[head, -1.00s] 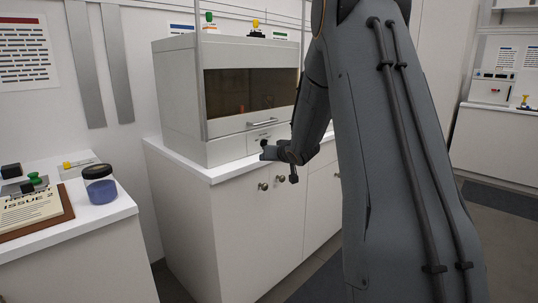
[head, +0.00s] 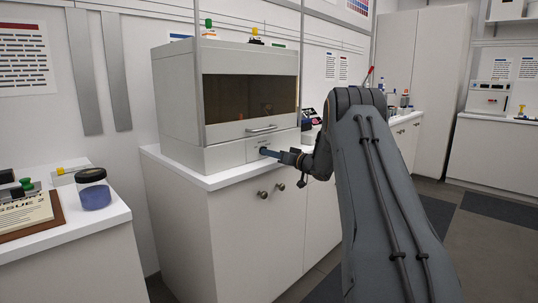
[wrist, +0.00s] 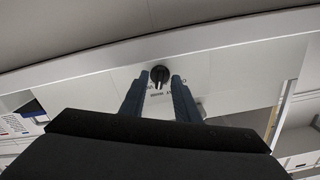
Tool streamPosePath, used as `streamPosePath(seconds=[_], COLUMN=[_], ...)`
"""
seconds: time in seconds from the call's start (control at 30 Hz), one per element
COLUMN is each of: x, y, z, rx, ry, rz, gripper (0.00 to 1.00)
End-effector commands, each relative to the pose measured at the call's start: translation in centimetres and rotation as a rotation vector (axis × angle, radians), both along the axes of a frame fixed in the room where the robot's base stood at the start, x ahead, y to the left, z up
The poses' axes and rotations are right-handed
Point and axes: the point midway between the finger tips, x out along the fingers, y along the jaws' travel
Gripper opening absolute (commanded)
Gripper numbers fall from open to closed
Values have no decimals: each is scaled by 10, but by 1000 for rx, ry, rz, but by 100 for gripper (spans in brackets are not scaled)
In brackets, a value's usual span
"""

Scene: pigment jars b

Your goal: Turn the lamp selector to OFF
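The lamp selector is a round black knob (wrist: 159,75) on the pale front panel of the cabinet (head: 226,156), below its dark window. In the wrist view it shows a white pointer mark, directed toward the bottom of the picture. Small lettering surrounds it, partly hidden and too small to read. My gripper (wrist: 159,82) is open, with one blue-grey finger on either side of the knob; gaps show between fingers and knob. In the head view my gripper (head: 269,153) is at the panel under the door handle and hides the knob.
The cabinet door's bar handle (head: 262,128) is just above my gripper. The cabinet stands on a white counter (head: 215,180) with round knobs on its doors. A jar of blue powder (head: 94,190) stands on the left counter. Open floor lies to the right.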

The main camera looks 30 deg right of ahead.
Motion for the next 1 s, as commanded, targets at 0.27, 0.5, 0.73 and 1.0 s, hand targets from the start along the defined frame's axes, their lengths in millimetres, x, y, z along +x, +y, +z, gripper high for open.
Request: streamPosePath(seconds=[0.27,0.5,0.73,1.0], x=[12,11,11,11], y=[5,4,4,4], z=[0,0,0,0], rx=[1,1,0,-43], ry=[-1,1,0,-16], rz=[0,-1,-1,0], gripper=[29,15,0,0])
